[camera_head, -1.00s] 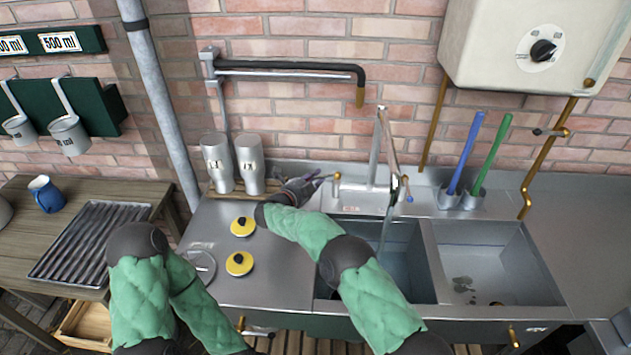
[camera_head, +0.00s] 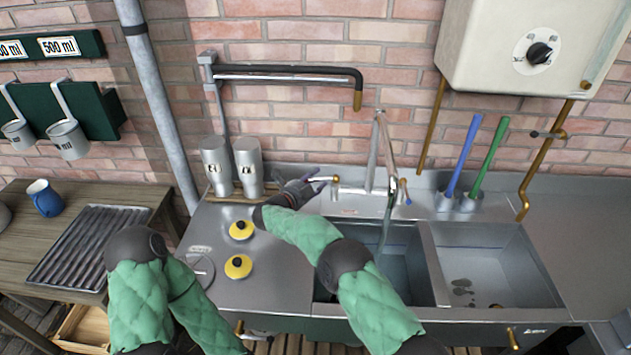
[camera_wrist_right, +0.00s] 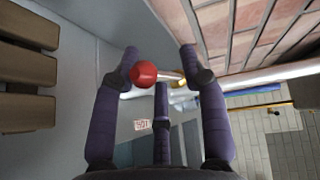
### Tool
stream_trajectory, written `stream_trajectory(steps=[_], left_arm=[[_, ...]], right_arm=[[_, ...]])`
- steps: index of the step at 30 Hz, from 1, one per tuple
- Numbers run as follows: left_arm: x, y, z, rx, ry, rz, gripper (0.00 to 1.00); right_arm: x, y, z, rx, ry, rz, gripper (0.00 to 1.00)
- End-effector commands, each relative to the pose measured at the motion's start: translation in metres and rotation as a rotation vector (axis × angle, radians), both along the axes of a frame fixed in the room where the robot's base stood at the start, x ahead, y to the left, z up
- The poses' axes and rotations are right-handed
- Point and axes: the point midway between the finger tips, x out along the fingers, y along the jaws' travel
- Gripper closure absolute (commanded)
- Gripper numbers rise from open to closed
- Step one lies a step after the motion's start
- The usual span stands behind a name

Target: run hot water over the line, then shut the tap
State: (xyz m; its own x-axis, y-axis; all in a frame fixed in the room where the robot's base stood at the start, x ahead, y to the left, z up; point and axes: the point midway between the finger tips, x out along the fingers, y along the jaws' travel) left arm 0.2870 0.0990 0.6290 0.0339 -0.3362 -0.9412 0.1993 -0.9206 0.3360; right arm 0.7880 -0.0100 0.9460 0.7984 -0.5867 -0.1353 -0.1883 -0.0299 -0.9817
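The chrome tap (camera_head: 373,150) stands behind the sink. A thin stream of water (camera_head: 386,226) falls from its spout into the left basin (camera_head: 408,262), partly hidden by my right arm. Its left lever (camera_head: 322,180) points left; its right lever (camera_head: 404,190) has a blue part. My right gripper (camera_head: 300,184) is at the left lever's end. In the right wrist view a red knob (camera_wrist_right: 143,73) shows between the spread fingers of the gripper (camera_wrist_right: 160,78), which looks open; I cannot tell whether they touch. No line can be made out in the basin. My left gripper is out of view.
Two metal cups (camera_head: 249,166) stand close left of my right gripper. Two yellow lids (camera_head: 239,267) lie on the counter. Blue (camera_head: 463,152) and green (camera_head: 490,155) handles stand right of the tap. A boiler (camera_head: 535,48) hangs above right. The right basin (camera_head: 490,270) holds dark wet patches.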

Motion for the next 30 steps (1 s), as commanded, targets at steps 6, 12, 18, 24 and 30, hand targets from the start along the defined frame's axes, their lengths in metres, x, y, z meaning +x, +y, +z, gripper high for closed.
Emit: stream_trajectory(steps=[6,12,18,24,30], left_arm=[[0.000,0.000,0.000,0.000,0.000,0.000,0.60],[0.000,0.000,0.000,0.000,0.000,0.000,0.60],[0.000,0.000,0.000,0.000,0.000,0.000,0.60],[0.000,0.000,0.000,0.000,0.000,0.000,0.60],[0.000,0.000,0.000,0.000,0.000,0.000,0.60]], right_arm=[[-0.010,0.009,0.001,-0.001,0.003,0.003,0.57],[-0.040,0.031,0.007,-0.001,0.002,0.005,0.57],[-0.071,0.053,0.013,-0.001,0.000,0.002,0.57],[-0.090,0.067,0.016,0.000,-0.001,0.000,0.57],[-0.096,0.070,0.016,0.001,-0.001,-0.001,0.57]])
